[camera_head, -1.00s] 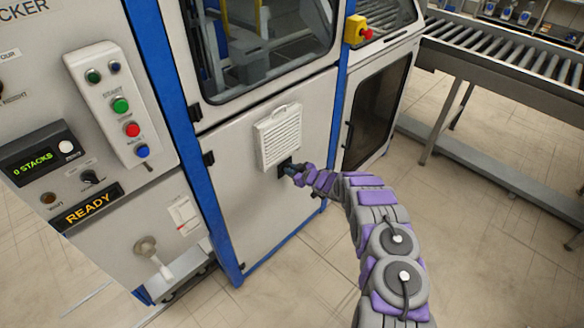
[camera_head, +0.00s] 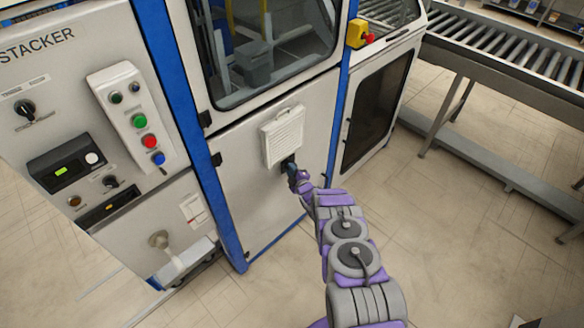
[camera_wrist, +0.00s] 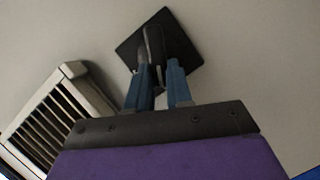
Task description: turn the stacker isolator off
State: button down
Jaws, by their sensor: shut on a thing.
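A black square plate (camera_wrist: 182,48) with a dark upright handle (camera_wrist: 153,42) is on the pale panel in the wrist view; no label on it shows. My gripper (camera_wrist: 158,72) has its blue fingers on either side of the handle's lower part and is shut on it. In the head view my gripper (camera_head: 289,164) reaches the plate just below a white louvred vent, and the fingers hide most of the handle. The STACKER control panel (camera_head: 62,68) is at the left, with a black rotary knob (camera_head: 25,107).
The louvred vent (camera_head: 283,136) sits close to my gripper and also shows in the wrist view (camera_wrist: 62,115). A blue post (camera_head: 189,130) stands to the left. A yellow box with a red button (camera_head: 360,34) and a roller conveyor (camera_head: 510,58) are right.

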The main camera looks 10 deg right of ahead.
jog(key=shift+s+a+f+n+t+b, duration=0.15)
jog(key=shift+f+n+t+b, duration=0.3)
jog(key=shift+n+b, duration=0.6)
jog(key=shift+s+a+f+n+t+b, duration=0.1)
jog(key=shift+f+n+t+b, duration=0.35)
jog(key=shift+n+b, duration=0.6)
jog(key=shift+n, duration=0.3)
jog(key=c, duration=1)
grip_release()
jog(key=shift+w+r, duration=0.15)
jog(key=p+v, duration=0.4)
jog(key=v, duration=1.3)
jog(key=shift+s+p, duration=0.2)
jog(key=shift+p, duration=0.1)
jog(key=shift+w+a, duration=0.1)
